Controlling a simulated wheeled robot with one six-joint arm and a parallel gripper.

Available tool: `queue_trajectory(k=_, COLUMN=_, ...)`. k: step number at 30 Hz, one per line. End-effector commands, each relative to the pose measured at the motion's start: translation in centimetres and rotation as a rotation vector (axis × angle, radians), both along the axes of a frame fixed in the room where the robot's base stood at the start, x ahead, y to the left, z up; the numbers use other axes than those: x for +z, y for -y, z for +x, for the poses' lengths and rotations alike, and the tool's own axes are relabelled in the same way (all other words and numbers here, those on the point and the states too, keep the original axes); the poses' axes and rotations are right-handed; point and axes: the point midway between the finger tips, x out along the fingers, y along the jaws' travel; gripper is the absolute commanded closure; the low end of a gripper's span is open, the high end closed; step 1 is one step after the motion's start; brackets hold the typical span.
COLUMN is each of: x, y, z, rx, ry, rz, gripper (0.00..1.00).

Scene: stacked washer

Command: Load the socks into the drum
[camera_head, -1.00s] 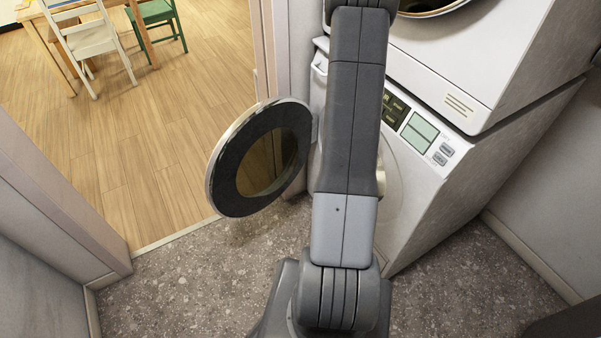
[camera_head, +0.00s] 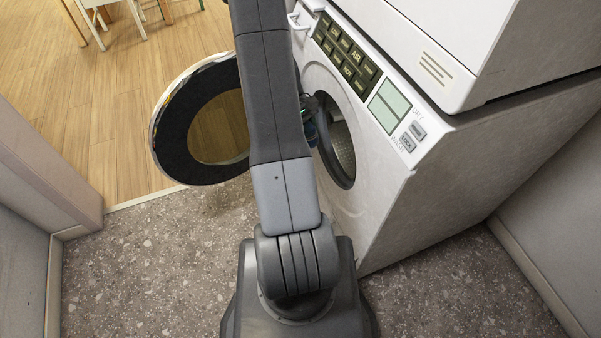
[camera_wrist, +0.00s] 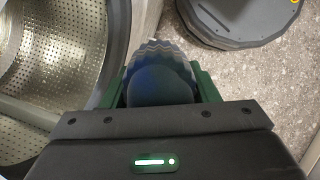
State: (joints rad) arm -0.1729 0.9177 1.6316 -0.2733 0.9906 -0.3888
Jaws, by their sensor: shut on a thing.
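My gripper (camera_wrist: 160,80) is shut on a rolled sock bundle (camera_wrist: 160,62), dark blue with a grey ribbed edge, between its green fingers. In the head view the bundle shows as a small dark blue patch (camera_head: 311,132) in front of the washer opening, with my arm hiding most of the gripper. The washer's drum (camera_head: 343,140) is open and its perforated metal wall shows. In the wrist view the drum (camera_wrist: 38,50) is at the left, beside the gripper, and the bundle is outside its rim. Only part of the drum's inside shows.
The round washer door (camera_head: 170,125) stands open to the left of my arm. A control panel (camera_head: 390,105) is above the opening, and a second white machine (camera_head: 450,45) is stacked on top. Speckled floor (camera_head: 150,270) is clear at the left; a doorway leads to wooden flooring.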

Motion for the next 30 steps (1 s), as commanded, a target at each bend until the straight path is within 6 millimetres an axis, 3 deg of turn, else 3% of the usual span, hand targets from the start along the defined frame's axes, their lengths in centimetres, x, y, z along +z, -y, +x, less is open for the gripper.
queue_trajectory(k=1, x=-2.4, y=0.2, z=-0.1, rx=0.064, ry=-0.03, rz=-0.028, gripper=0.68)
queue_trajectory(k=9, x=-7.4, y=1.2, z=-0.1, rx=0.411, ry=-0.162, rz=-0.219, gripper=0.68)
queue_trajectory(k=21, x=-14.1, y=0.7, z=1.8, rx=0.867, ry=-0.232, rz=-0.554, gripper=0.68)
queue_trajectory(k=30, x=-17.1, y=-0.9, z=3.3, rx=1.081, ry=-0.205, rz=-0.74, gripper=0.68)
